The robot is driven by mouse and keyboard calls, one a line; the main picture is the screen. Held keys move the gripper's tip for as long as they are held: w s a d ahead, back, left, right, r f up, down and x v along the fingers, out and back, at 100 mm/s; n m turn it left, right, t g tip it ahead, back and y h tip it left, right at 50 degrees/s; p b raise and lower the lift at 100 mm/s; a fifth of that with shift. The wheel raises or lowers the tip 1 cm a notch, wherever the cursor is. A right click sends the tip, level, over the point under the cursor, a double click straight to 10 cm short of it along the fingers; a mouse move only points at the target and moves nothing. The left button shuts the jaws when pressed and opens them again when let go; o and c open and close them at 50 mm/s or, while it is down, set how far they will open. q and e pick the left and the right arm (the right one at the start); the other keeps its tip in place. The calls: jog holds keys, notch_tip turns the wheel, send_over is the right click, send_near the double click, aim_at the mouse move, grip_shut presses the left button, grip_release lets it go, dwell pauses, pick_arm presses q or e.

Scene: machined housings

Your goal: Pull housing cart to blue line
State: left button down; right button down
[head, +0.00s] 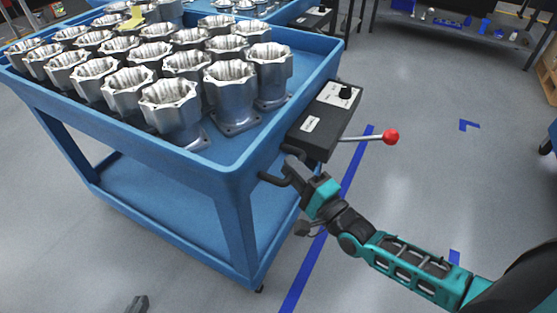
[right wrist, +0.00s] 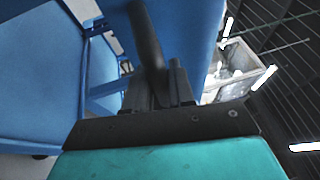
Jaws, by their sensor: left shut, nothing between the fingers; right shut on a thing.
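The blue housing cart (head: 215,175) fills the left of the head view, with rows of silver machined housings (head: 170,108) on its top tray. A black handle (head: 272,179) sticks out from its right end. My right gripper (head: 290,172) is shut on this handle; in the right wrist view the dark handle bar (right wrist: 146,35) runs into the fingers (right wrist: 160,85). The blue line (head: 352,180) is floor tape running just right of the cart, partly hidden behind my right gripper and arm.
A black control box (head: 325,115) with a red-knobbed lever (head: 390,137) sits on the cart's right end, above my right gripper. Another blue cart (head: 300,10) stands behind. A dark table (head: 450,32) is at the back right. Grey floor at right is mostly clear.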

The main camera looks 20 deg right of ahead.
jog(key=s+d+p, duration=0.1)
jog(key=s+d, duration=0.5)
jog(key=s, duration=0.1)
jog(key=shift+s+p, duration=0.3)
jog(key=shift+s, duration=0.1)
jog(key=shift+d, duration=0.1)
jog(key=c, duration=1.1)
grip_release()
jog(key=shift+o, duration=0.2)
jog(key=v, duration=1.3)
jog(key=shift+r, duration=0.1)
